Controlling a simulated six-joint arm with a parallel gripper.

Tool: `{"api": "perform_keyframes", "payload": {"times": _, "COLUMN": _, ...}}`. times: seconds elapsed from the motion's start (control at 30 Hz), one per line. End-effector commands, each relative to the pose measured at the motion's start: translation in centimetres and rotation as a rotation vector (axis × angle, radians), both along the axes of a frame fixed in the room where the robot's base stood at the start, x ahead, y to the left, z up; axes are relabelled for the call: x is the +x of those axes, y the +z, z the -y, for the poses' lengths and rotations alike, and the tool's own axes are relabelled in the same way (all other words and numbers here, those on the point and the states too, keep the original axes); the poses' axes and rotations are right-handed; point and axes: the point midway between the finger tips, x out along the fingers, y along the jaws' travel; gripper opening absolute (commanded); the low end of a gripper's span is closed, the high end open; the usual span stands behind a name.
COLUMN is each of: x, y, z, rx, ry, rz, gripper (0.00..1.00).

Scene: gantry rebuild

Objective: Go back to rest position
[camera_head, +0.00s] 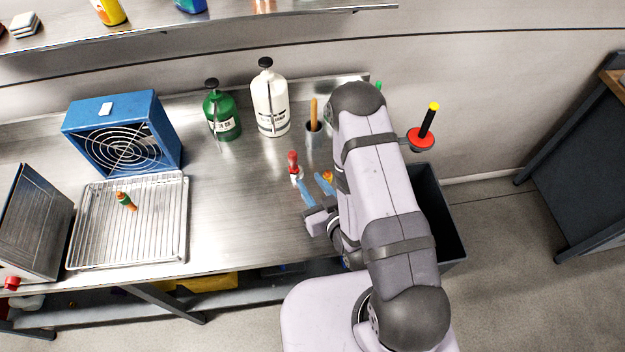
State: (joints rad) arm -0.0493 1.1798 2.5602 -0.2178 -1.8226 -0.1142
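My gripper (309,178) is over the right part of the steel bench (240,215). Its two blue fingers are spread apart with bench showing between them, so it is open and looks empty. A small red-topped item with a white lower part (294,166) stands just beyond the left finger. A small orange item (328,175) is by the right finger, partly hidden by my arm. My arm reaches up from the lower right and hides part of the bench's right end.
A wire rack tray (165,235) holds a small green-orange item (125,200). A blue fan unit (125,140), green bottle (222,115), white bottle (270,105) and cup with a wooden handle (314,115) line the back. A dark bin (440,215) stands right of the bench.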

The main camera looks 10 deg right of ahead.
Motion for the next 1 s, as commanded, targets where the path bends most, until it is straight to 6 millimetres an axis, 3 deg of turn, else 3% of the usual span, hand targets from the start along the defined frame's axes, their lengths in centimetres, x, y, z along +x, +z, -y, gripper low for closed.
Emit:
{"api": "perform_keyframes", "payload": {"times": 0.67, "x": -0.3, "y": 0.0, "z": 0.0, "rx": -0.003, "ry": 0.002, "rz": -0.006, "gripper": 0.31}}
{"api": "perform_keyframes", "payload": {"times": 1.0, "x": -0.4, "y": -2.4, "z": -0.5, "rx": -0.103, "ry": 0.067, "rz": -0.224, "gripper": 0.31}}
